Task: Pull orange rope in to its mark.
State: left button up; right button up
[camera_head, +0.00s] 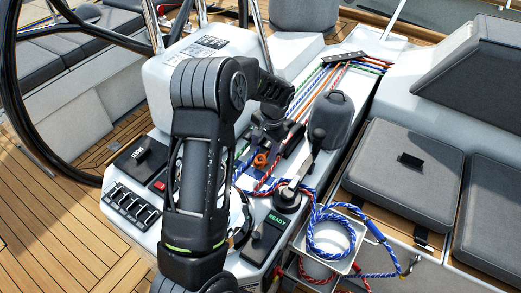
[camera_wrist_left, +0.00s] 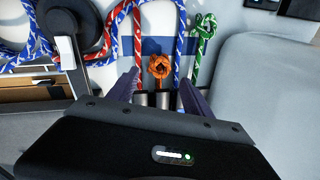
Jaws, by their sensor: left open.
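The orange rope shows its knotted end (camera_wrist_left: 159,67) in the left wrist view, with a short length running down toward metal tubes. In the head view the orange knot (camera_head: 261,160) lies among the blue and red ropes on the console. My left gripper (camera_wrist_left: 158,85) is open, its two fingers on either side of the orange rope below the knot. Whether the fingers touch it cannot be told. In the head view my left gripper (camera_head: 272,128) is partly hidden by its own arm. The orange rope's mark cannot be made out. My right gripper is not in view.
A red rope (camera_wrist_left: 138,40), a blue rope (camera_wrist_left: 180,40) and a green knotted rope (camera_wrist_left: 203,35) flank the orange one closely. A coiled blue rope (camera_head: 331,234) hangs at a tray. A steering wheel rim (camera_head: 12,95) is at left.

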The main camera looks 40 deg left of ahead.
aim_at(261, 160)
pick_arm(q)
jog(key=shift+s+d+r, duration=0.1)
jog(key=shift+s+d, duration=0.05)
jog(key=shift+a+f+p, duration=0.25)
jog(key=shift+a+f, duration=0.05)
jog(key=shift+f, duration=1)
jog(key=shift+a+f+p, duration=0.25)
jog(key=shift+f, duration=1.05)
jog(key=shift+a+f+p, duration=0.25)
jog(key=shift+a+f, duration=0.05)
jog(key=shift+f, duration=1)
jog(key=shift+c, duration=0.3)
grip_shut()
